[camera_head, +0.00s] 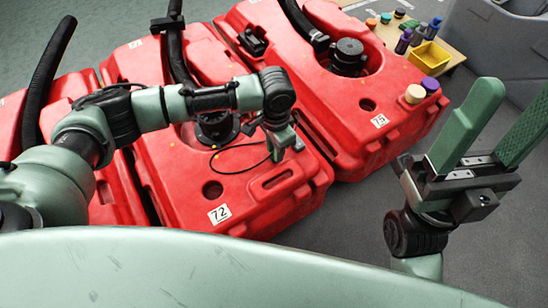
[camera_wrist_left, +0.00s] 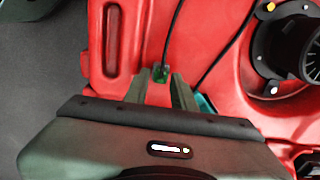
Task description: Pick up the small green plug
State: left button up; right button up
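My left gripper (camera_head: 284,148) points down over the red tank marked 72 (camera_head: 240,180). In the left wrist view its two fingers (camera_wrist_left: 164,82) are apart, with red tank surface visible between them. A small green piece (camera_wrist_left: 160,73), which looks like the green plug, shows at the fingertips at the end of a thin black cable. I cannot tell whether the fingers touch it. In the head view the plug cannot be told apart from the gripper. A teal patch (camera_wrist_left: 205,103) shows beside the right-hand finger, partly hidden. My right gripper (camera_head: 517,92) is open and empty, raised at the right.
Another red tank marked 75 (camera_head: 400,90) stands to the right, with two round caps (camera_head: 421,91) on its corner. Black hoses (camera_head: 175,50) rise from the tanks. A table behind holds a yellow bin (camera_head: 429,57) and small bottles. Grey floor (camera_head: 340,240) is clear in front.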

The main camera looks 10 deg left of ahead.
pick_arm(q)
jog(key=shift+f, duration=0.2)
grip_shut()
